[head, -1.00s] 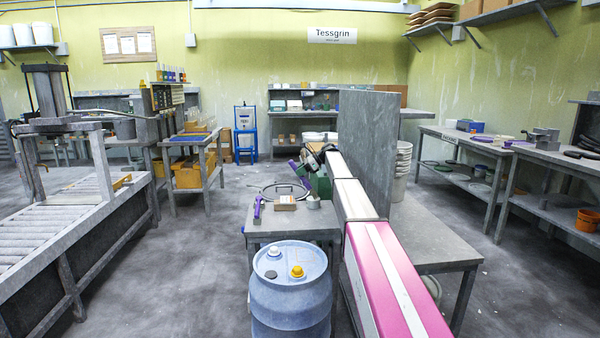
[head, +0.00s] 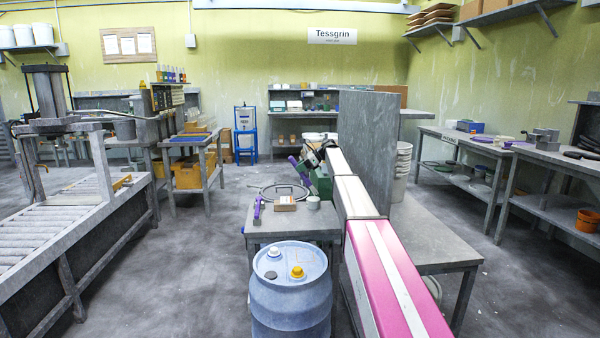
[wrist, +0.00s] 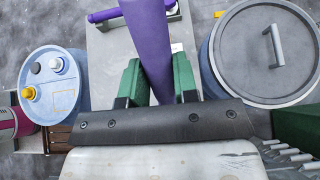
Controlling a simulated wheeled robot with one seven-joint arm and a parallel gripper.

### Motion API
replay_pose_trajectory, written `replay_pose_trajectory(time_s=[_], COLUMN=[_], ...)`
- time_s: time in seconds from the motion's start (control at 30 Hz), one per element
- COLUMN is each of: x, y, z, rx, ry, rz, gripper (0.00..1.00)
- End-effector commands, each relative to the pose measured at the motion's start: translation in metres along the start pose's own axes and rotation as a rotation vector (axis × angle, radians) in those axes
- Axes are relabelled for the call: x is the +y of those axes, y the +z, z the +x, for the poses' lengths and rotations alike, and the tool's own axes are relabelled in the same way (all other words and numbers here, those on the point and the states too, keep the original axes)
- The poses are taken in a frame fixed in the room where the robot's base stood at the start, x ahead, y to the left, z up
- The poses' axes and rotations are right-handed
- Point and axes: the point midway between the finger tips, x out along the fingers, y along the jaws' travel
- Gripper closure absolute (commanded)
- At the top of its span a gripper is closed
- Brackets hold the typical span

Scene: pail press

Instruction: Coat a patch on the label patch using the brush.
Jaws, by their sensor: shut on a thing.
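My gripper (head: 316,178), with green fingers, is above the back right of the small grey table (head: 262,228). In the wrist view my gripper (wrist: 158,85) is shut on a purple piece, apparently the handle of the brush (wrist: 148,40). The brush also shows as a bit of purple (head: 293,161) in the head view. Its bristles cannot be made out. A small pale scrap (wrist: 177,47) shows beside the brush in the wrist view.
A lidded drum (wrist: 268,50) stands close on the right in the wrist view. A tall grey panel (head: 367,150) stands beside my arm.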

Motion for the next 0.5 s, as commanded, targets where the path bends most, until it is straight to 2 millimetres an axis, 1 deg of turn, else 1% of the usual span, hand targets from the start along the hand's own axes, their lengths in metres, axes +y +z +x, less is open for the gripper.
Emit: replay_pose_trajectory(time_s=[0.1, 0.5], x=[0.0, -0.001], y=[0.008, 0.03], z=[-0.005, -0.02], rx=[0.0, 0.0], ry=[-0.001, 0.001], rz=[-0.001, -0.001], gripper=[0.96, 0.96])
